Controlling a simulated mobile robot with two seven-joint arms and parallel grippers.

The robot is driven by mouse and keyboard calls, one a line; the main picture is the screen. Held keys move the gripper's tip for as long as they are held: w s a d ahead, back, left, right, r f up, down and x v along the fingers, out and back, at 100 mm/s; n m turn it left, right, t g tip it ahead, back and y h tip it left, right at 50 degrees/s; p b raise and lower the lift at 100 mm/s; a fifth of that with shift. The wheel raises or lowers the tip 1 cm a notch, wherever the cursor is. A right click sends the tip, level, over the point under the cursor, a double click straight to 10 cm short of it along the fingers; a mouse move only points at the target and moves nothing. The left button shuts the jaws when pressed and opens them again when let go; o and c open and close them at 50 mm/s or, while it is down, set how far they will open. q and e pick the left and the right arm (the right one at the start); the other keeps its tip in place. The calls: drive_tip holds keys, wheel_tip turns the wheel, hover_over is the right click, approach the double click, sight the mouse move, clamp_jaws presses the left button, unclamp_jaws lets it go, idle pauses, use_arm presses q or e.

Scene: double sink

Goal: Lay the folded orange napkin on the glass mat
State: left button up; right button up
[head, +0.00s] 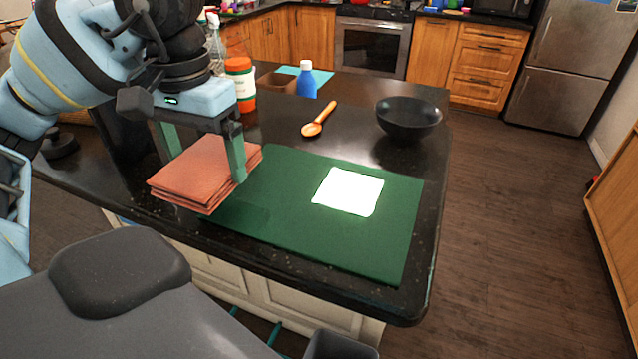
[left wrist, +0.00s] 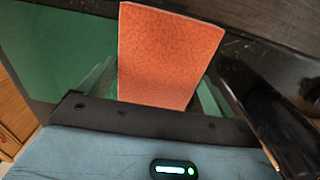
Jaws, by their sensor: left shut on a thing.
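The folded orange napkin (head: 200,178) is a flat, layered stack. It is held between the two green fingers of my left gripper (head: 206,166), above the left end of the green mat. It also shows in the left wrist view (left wrist: 168,55). The green mat (head: 300,240) lies flat on the dark counter, with a bright white square (head: 348,191) on it. I cannot tell which of these two is the glass mat. Two teal fingertips of my right gripper (head: 255,323) show apart at the bottom, below the counter edge, with nothing seen between them.
A black bowl (head: 408,118), a wooden spoon (head: 319,119), a blue bottle (head: 306,82) and an orange-and-white jar (head: 242,84) stand or lie behind the mat. The counter's right edge (head: 440,190) is close to the mat. The mat around the white square is clear.

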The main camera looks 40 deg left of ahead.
use_arm(q)
drive_tip(key=w+d, duration=0.2)
drive_tip(key=shift+w+d+f, duration=0.2)
drive_tip(key=shift+w+d, duration=0.1)
drive_tip(key=shift+d, duration=0.05)
drive_tip(key=w+d, duration=0.2)
drive_tip(key=d, duration=0.1)
drive_tip(key=w+d+p, duration=0.1)
drive_tip(key=w+d, duration=0.1)
drive_tip(key=w, duration=0.1)
drive_tip(key=w+d+f, duration=0.1)
drive_tip(key=w+d, duration=0.1)
drive_tip(key=d, duration=0.1)
drive_tip(key=shift+w+d+p, duration=0.3)
drive_tip(key=shift+w+d, duration=0.05)
drive_tip(key=shift+w, duration=0.05)
drive_tip(key=shift+f+p, duration=0.3)
drive_tip(key=shift+f, duration=1.5)
use_arm(e)
drive_tip(key=w+r, duration=0.2)
drive_tip(key=r, duration=0.1)
drive_tip(key=shift+w+d+t, duration=0.1)
drive_tip(key=shift+w+t, duration=0.2)
